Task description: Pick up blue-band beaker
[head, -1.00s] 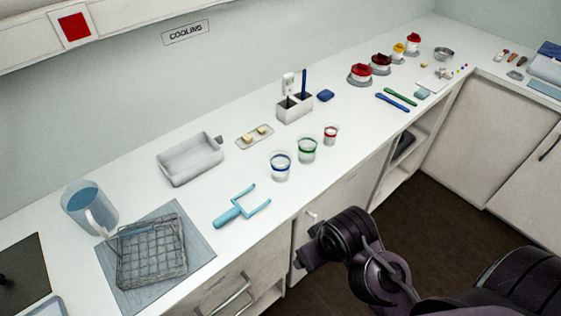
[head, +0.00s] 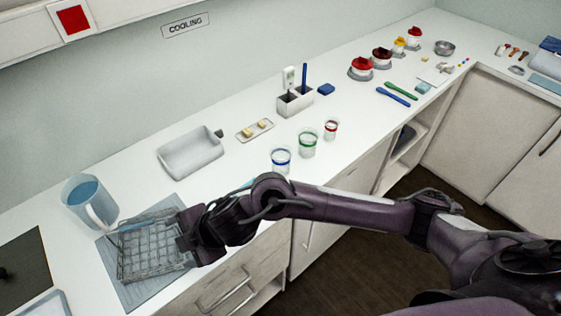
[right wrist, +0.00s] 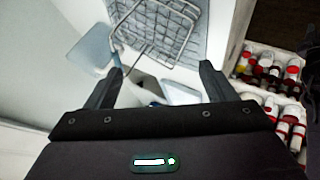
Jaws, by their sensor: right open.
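The blue-band beaker (head: 281,158) is a small clear cup with a blue ring, standing on the white counter. My right arm passes in front of its lower part in the head view. My right gripper (head: 186,238) is to the left of the beaker and apart from it, beside the wire basket. In the right wrist view my right gripper (right wrist: 160,70) has its fingers spread, and I see nothing held between them. I cannot clearly make out the beaker in that view. My left gripper is not in view.
A wire basket (head: 150,250) sits on a grey mat (head: 126,290), with a blue jug (head: 88,200) behind it. A green-band beaker (head: 308,144) and a red-band beaker (head: 331,130) stand to the right. A white tray (head: 192,158) is behind. Red-capped bottles (right wrist: 268,70) show on the right in the wrist view.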

